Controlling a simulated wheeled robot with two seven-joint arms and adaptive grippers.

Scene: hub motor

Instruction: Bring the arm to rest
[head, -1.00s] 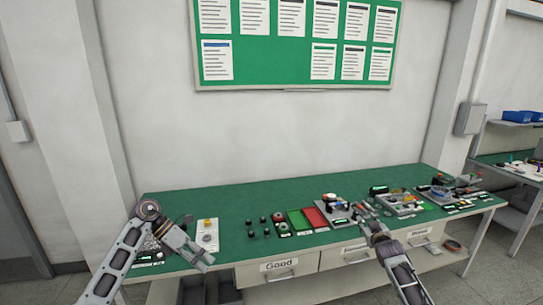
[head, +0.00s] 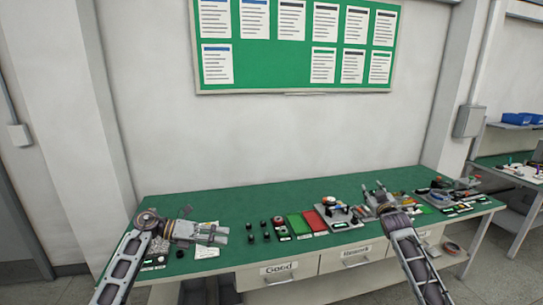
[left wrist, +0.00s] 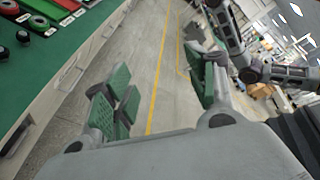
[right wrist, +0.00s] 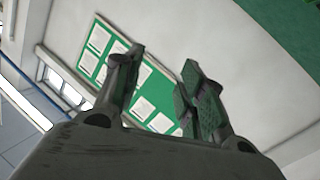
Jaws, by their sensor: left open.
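My left arm comes in from the left in the head view, and its gripper (head: 226,235) hangs over the front left part of the green bench (head: 215,203), pointing right. In the left wrist view the left gripper (left wrist: 165,88) has its green-padded fingers wide apart with only floor between them. My right gripper (head: 374,190) is over the right part of the bench in the head view, fingers pointing up and away. In the right wrist view the right gripper (right wrist: 160,80) has its fingers apart, with the wall and notice board between them. Both are empty.
A green tray (head: 299,224) and a red tray (head: 326,217) lie mid-bench, with small dark parts (head: 265,230) to their left. Fixtures stand by the right gripper. A white sheet (head: 207,253) lies under the left gripper.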

